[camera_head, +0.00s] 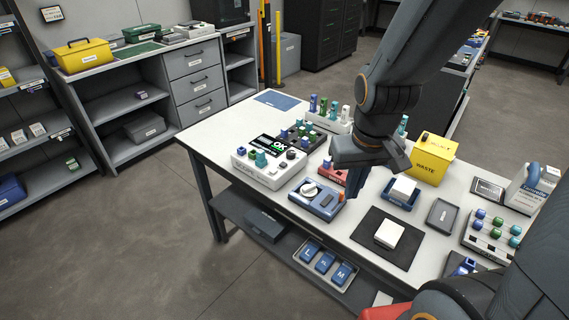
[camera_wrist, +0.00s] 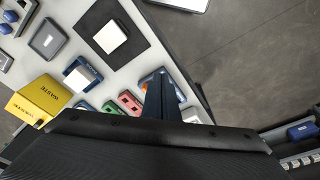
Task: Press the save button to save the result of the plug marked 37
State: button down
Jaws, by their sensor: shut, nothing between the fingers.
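The white splicer-like device (camera_head: 262,174) stands near the left end of the table, with a dark screen (camera_head: 270,147) that shows a green OK. Coloured plugs, blue, green and teal, stand along its top, and a dark round knob or button (camera_head: 291,154) sits at its right. I cannot read a save label or the number 37 on any plug. My gripper (camera_head: 353,192) points down over the table to the right of the device, apart from it. Its fingers are shut and empty; they also show in the wrist view (camera_wrist: 160,98).
A blue tool (camera_head: 316,202) with a white round part stands beside my gripper. A black mat (camera_head: 371,238) holds a white block (camera_head: 390,233). A yellow waste box (camera_head: 433,158), a grey tray (camera_head: 441,215) and a plug rack (camera_head: 490,238) stand to the right. The table's front edge is close.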

jog(key=w+n+t+p, duration=0.1)
jog(key=w+n+p, duration=0.15)
jog(key=w, duration=0.45)
jog(key=n+t+y+p, duration=0.4)
jog(key=n+t+p, duration=0.1)
jog(key=n, duration=0.7)
send_over(283, 165)
jog(key=f, duration=0.1)
jog(key=shift+s+d+m, duration=0.25)
jog(key=shift+d, duration=0.15)
jog(key=shift+f, duration=0.1)
notch_tip(283, 165, down, 9)
jog(key=b, duration=0.6)
jog(key=shift+f+b, duration=0.3)
jog(key=shift+b, duration=0.15)
